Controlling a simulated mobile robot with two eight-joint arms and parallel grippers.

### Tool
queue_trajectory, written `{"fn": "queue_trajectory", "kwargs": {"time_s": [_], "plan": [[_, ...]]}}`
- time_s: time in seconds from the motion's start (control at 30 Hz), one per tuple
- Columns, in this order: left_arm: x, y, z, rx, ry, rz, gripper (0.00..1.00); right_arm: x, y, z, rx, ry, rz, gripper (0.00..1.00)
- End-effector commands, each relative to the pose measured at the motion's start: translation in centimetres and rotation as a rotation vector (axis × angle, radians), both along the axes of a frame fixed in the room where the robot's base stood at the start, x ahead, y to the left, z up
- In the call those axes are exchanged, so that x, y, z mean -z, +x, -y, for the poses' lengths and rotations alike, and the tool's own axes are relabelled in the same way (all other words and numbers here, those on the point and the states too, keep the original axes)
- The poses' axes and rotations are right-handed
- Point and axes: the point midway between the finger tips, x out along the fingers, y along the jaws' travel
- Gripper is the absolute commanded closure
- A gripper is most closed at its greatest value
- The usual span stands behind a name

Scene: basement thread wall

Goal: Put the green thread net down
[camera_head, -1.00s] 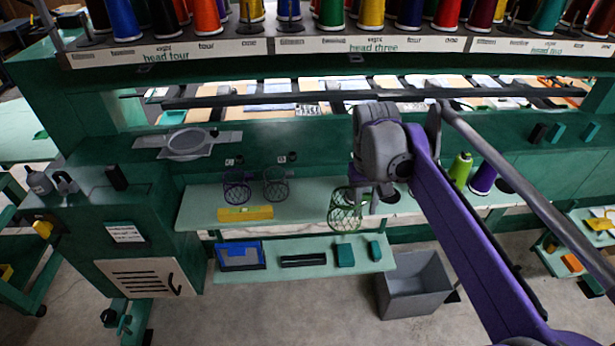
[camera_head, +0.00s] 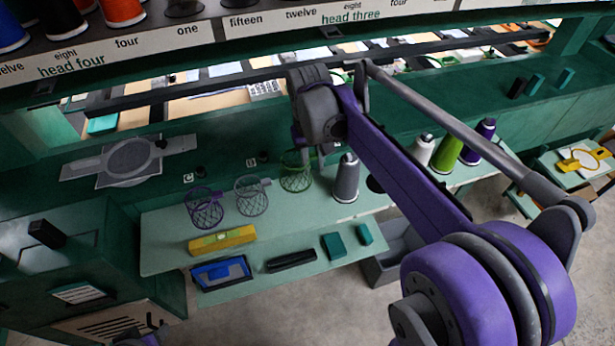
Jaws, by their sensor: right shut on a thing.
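The green thread net (camera_head: 296,174) is an open-mesh basket with a green rim. It is at the back of the pale shelf (camera_head: 165,247), right of the grey net (camera_head: 251,197) and the purple net (camera_head: 204,209). My right gripper (camera_head: 301,150) is just above it, shut on its rim; the arm partly hides the fingers. I cannot tell whether the net's bottom touches the shelf. My left gripper is not clearly in view.
A grey thread cone (camera_head: 346,180) stands close to the right of the green net. White (camera_head: 422,152), green (camera_head: 447,152) and purple (camera_head: 478,143) cones stand farther right. A yellow level (camera_head: 222,239) lies at the shelf's front. A grey bin (camera_head: 385,262) is below.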

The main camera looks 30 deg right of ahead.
Motion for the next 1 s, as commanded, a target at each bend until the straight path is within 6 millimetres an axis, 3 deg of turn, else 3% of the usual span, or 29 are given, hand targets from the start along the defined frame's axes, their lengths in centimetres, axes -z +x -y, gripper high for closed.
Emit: {"fn": "queue_trajectory", "kwargs": {"time_s": [0.4,0.8,0.83,1.0], "plan": [[0.3,-0.1,0.0,0.0,0.0,-0.002,0.47,4.9,0.0,0.0,0.0,0.0,0.0,1.0],[0.6,-0.2,0.0,0.0,0.0,-0.004,0.47,5.5,0.0,0.0,0.0,0.0,0.0,1.0],[0.7,-0.2,0.0,0.0,0.0,-0.004,0.47,5.5,0.0,0.0,0.0,0.0,0.0,0.69],[0.6,-0.2,0.0,0.0,0.0,-0.004,0.47,5.4,0.0,0.0,0.0,0.0,0.0,0.41]]}}
